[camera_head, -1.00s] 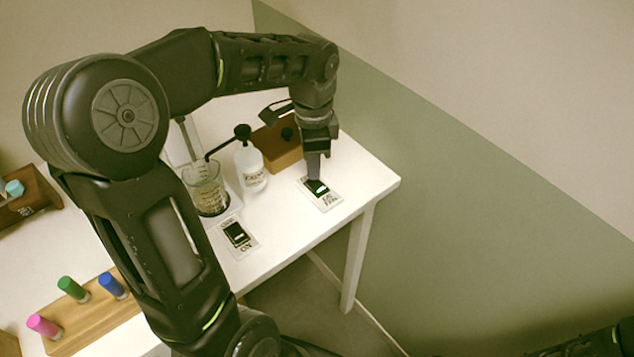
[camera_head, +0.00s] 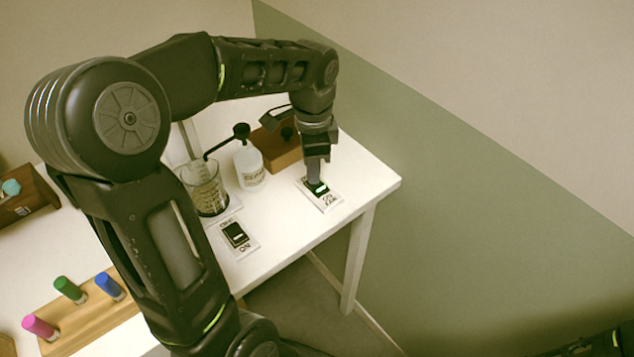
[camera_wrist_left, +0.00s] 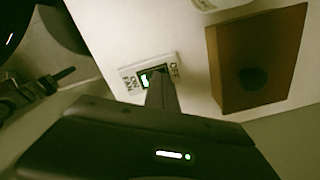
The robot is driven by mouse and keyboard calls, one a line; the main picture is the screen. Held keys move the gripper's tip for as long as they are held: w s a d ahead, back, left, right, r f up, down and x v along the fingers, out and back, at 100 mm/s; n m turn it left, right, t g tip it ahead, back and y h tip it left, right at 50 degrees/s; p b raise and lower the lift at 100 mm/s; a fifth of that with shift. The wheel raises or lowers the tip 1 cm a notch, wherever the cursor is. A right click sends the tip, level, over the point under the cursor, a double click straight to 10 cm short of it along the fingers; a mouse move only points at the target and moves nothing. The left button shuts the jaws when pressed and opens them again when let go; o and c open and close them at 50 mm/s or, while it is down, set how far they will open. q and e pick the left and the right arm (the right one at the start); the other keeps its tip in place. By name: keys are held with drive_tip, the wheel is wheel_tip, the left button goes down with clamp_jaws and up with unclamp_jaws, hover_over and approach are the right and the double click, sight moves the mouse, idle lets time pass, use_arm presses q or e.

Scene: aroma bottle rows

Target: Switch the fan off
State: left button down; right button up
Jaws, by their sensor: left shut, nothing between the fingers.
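The fan switch is a black rocker on a white plate (camera_head: 328,203) near the table's right corner. A green light shows on the rocker. In the left wrist view the plate (camera_wrist_left: 129,84) bears the words FAN, ON and OFF, and the green light is at the ON side. My left gripper (camera_head: 316,183) is shut and empty, pointing down with its tips at the rocker. In the left wrist view the fingertips (camera_wrist_left: 157,76) cover part of the rocker; I cannot tell whether they press it. My right gripper is not in view.
A second switch (camera_head: 237,235) sits left of the fan switch. A beaker (camera_head: 205,190), a white bottle (camera_head: 250,166) and a wooden block (camera_head: 274,150) stand behind. A wooden rack (camera_head: 88,322) holds coloured bottles at the lower left. The table edge is close by.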

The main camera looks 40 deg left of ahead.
use_arm(q)
drive_tip(key=shift+r+p, duration=2.85)
drive_tip(key=shift+r, duration=0.55)
